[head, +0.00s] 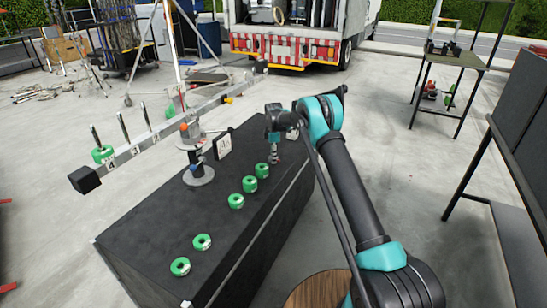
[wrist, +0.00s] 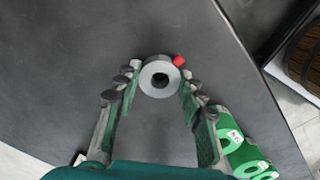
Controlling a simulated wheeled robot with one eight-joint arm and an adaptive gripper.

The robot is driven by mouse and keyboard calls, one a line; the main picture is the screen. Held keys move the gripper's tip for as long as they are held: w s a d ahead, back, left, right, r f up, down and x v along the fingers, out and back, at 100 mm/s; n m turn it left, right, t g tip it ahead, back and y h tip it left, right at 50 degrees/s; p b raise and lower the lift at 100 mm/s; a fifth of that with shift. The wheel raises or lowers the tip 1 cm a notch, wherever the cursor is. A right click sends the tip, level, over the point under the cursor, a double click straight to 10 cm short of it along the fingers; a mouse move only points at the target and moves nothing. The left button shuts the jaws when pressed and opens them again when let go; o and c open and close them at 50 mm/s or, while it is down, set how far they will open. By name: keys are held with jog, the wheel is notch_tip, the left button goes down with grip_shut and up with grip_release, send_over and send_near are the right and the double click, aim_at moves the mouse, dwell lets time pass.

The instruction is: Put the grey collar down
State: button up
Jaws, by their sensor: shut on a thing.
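In the head view my gripper (head: 274,148) points down over the far right end of the black case (head: 150,225), beside the nearest green ring. The collar is small and mostly hidden there. I cannot tell whether it touches the case top.
Several green rings (head: 236,201) lie in a row on the case, and some show close to my right finger (wrist: 250,160). A post on a round base (head: 198,175) carries a beam with numbered pegs (head: 150,140). Bare case top lies left of the rings.

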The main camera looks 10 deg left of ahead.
jog(key=shift+f, duration=0.15)
jog(key=o, duration=0.7)
notch_tip(320, 180, up, 12)
jog(key=shift+r, duration=0.2)
jog(key=s+d+r+m+t, duration=0.1)
jog(key=s+d+r+m, duration=0.4)
jog(key=s+d, duration=0.55)
jog(key=s+d+r+m+t, duration=0.1)
jog(key=s+d+r+m, duration=0.4)
jog(key=s+d, duration=0.5)
jog(key=s+d+f+m, duration=0.3)
jog(key=s+d, duration=0.1)
jog(key=s, duration=0.6)
jog(key=s+d+f+m+t, duration=0.1)
jog(key=s+d+f+m, duration=0.2)
jog(key=s, duration=0.7)
jog(key=s+d+f+m+t, duration=0.1)
jog(key=s+d+m, duration=0.3)
jog(key=s, duration=0.7)
jog(key=shift+d+f+m, duration=0.3)
jog(key=shift+d+f, duration=0.2)
jog(key=shift+f, duration=0.4)
